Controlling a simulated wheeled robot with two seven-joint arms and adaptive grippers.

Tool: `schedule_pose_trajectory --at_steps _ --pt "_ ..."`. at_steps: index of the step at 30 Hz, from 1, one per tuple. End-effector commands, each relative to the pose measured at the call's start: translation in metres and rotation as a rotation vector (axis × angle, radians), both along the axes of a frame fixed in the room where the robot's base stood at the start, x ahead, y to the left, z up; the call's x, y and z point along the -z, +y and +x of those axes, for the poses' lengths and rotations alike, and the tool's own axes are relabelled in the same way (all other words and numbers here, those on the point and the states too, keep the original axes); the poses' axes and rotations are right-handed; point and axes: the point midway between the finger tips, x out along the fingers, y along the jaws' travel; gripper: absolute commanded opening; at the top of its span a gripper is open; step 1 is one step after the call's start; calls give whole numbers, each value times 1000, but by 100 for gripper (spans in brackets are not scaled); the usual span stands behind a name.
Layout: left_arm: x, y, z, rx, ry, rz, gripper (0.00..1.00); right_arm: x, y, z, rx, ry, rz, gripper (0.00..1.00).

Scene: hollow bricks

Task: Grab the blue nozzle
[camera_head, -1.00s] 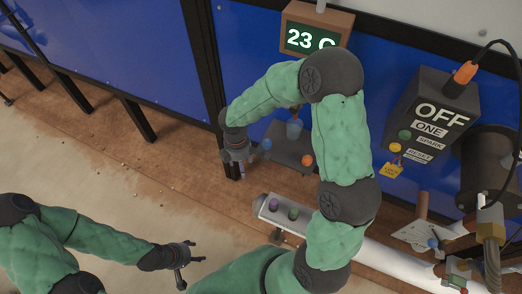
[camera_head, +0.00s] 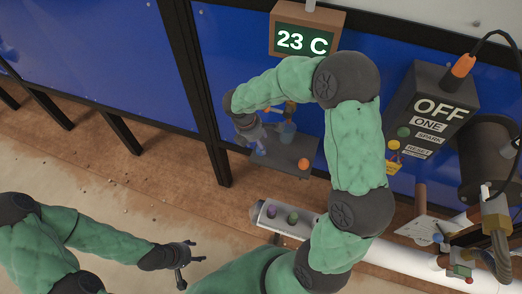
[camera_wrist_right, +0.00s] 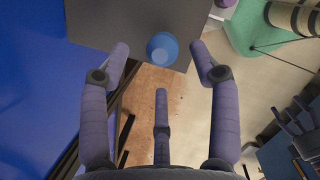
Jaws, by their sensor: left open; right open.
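The blue nozzle (camera_wrist_right: 162,47) stands near the edge of a dark grey shelf in the right wrist view. My right gripper (camera_wrist_right: 160,75) is open, with its fingers spread around and below the nozzle in that picture; I see no contact. In the head view, the right gripper (camera_head: 257,143) hangs over the left end of the shelf (camera_head: 278,162), and the nozzle (camera_head: 261,149) is mostly hidden by it. My left gripper (camera_head: 183,264) is open and empty at lower left, far from the shelf.
A white pipe (camera_head: 395,262) carries a plate (camera_head: 292,216) with purple and green pieces. A dark control box (camera_head: 432,108) reads OFF. A black post (camera_head: 205,95) stands left of the shelf.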

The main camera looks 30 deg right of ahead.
Motion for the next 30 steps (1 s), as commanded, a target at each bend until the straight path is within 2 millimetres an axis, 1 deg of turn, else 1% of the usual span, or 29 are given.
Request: schedule_pose_trajectory --at_steps 1,7,10,15,16,17,18,20,21,22,30 --pt "4 0 0 0 0 0 60 9 -2 -1 0 4 0 62" --pt "12 0 0 0 0 0 60 37 -9 -2 1 4 -1 62" --pt "13 0 0 0 0 0 60 42 -11 -1 1 2 0 62" --pt "12 0 0 0 0 0 60 41 -11 -1 0 1 0 62" --pt "12 0 0 0 0 0 60 41 -11 -1 0 1 0 60" --pt "12 0 0 0 0 0 60 41 -11 -1 0 1 0 51" --pt "12 0 0 0 0 0 60 41 -11 -1 0 1 0 40" --pt "12 0 0 0 0 0 60 41 -11 -1 0 1 0 23" --pt "12 0 0 0 0 0 60 41 -11 -1 0 1 0 12" --pt "12 0 0 0 0 0 60 41 -11 -1 0 1 0 5" --pt "12 0 0 0 0 0 60 41 -11 -1 0 1 0 4"
